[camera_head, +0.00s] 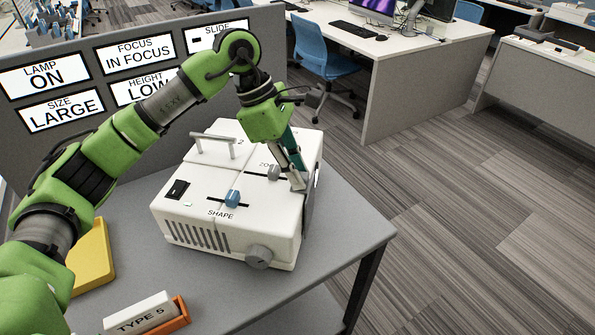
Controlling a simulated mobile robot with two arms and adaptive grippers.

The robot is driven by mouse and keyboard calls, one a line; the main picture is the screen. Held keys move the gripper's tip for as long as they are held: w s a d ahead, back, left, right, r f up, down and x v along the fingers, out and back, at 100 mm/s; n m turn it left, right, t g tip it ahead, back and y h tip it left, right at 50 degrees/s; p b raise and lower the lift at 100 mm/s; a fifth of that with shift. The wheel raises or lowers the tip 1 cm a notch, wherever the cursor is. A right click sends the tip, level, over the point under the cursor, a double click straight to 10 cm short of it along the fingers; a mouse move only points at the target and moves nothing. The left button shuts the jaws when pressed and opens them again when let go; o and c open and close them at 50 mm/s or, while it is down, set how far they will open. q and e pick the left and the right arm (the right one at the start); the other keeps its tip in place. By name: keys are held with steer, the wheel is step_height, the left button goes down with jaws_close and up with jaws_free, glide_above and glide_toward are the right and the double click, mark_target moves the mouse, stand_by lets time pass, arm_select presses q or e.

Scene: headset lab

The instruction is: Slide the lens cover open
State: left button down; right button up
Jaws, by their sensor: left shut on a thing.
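A white projector (190,205) stands on the grey table, with its lens side facing right. The lens cover (311,200) shows as a narrow dark strip on that right side, seen nearly edge-on. How far it is open cannot be told. My left gripper (297,180) reaches down over the projector's top, and its fingers are shut at the upper right edge, on the lens cover. The fingers hide the exact contact. My right gripper is not in view.
The projector has a carry handle (215,141), a blue SHAPE slider (232,198), a ZOOM slider (274,172) and a front knob (259,257). An orange holder (176,318) with a TYPE 5 slide and a yellow object (92,262) lie at left. The table's right side is clear.

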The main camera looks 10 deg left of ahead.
arm_select(q)
steer(key=shift+s+d+r, duration=0.1)
steer(key=shift+s+r, duration=0.15)
steer(key=shift+s, duration=0.25)
steer(key=c, duration=2.3)
jaws_free()
steer(key=shift+w+f, duration=0.1)
steer(key=shift+w, duration=0.35)
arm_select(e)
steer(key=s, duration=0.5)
arm_select(q)
steer(key=o, duration=0.4)
steer(key=shift+w+f, duration=0.3)
steer(key=shift+w, duration=0.45)
steer(key=shift+s+r, duration=0.2)
steer(key=shift+s, duration=0.1)
steer(key=shift+r, duration=0.2)
steer(key=v, duration=1.1)
steer(key=shift+a+r, duration=0.25)
steer(key=shift+a, duration=0.1)
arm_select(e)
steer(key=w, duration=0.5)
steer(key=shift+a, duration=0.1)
